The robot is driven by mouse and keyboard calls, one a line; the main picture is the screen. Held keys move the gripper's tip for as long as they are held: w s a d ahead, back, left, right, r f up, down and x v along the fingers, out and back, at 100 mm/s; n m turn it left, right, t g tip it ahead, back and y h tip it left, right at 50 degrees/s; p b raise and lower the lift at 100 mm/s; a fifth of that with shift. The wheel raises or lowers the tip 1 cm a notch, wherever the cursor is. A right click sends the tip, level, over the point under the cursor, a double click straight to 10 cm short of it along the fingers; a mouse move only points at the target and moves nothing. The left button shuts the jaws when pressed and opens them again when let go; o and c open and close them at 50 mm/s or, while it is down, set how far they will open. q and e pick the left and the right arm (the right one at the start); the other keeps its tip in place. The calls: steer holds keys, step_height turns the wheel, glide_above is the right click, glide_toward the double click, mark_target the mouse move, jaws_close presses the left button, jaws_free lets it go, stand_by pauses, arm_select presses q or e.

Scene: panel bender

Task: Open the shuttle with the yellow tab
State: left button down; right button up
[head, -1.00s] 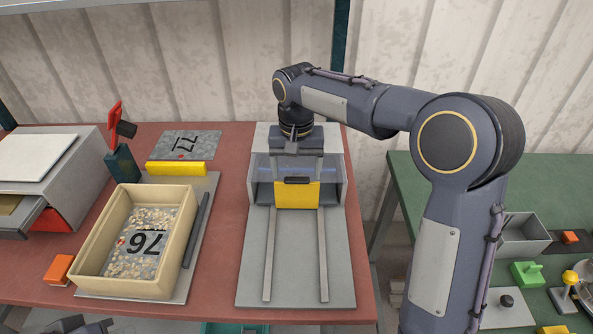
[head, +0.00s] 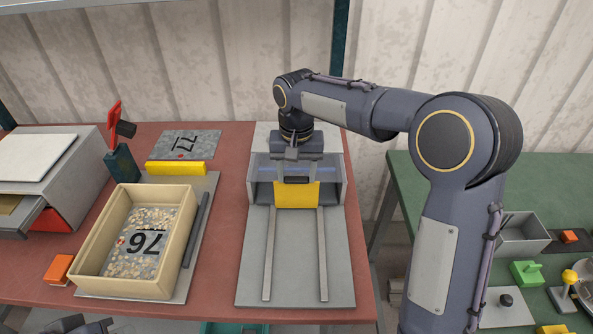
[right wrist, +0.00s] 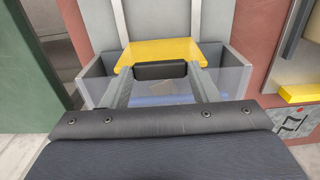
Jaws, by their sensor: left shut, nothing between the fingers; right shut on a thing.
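The yellow tab (head: 297,196) is at the front of a grey, clear-walled housing, at the upper end of two grey rails. A black grip (head: 297,180) is on the tab's upper edge. My right gripper (head: 297,179) reaches down over the housing and is shut on this black grip. In the right wrist view the tab (right wrist: 155,50) lies just beyond the fingers, and the black grip (right wrist: 160,71) is between their tips. My left gripper (head: 80,326) is shut and empty at the bottom left edge, mostly cut off.
The grey base plate (head: 296,260) with its rails is bare below the tab. To the left stand a beige bin (head: 187,245) of small pieces, a yellow bar (head: 177,168) and a grey box (head: 40,160). A green table (head: 420,185) is at right.

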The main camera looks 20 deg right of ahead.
steer(key=shift+s+a, duration=0.15)
steer(key=shift+s, duration=0.3)
steer(key=s+a+b, duration=0.2)
steer(key=s+a, duration=0.1)
steer(key=s, duration=0.8)
steer(key=s+a+b, duration=0.2)
steer(key=s+a, duration=0.1)
steer(key=s, duration=0.8)
steer(key=shift+a, duration=0.1)
steer(key=o, duration=1.4)
step_height(320, 180, up, 8)
steer(key=shift+f, duration=0.1)
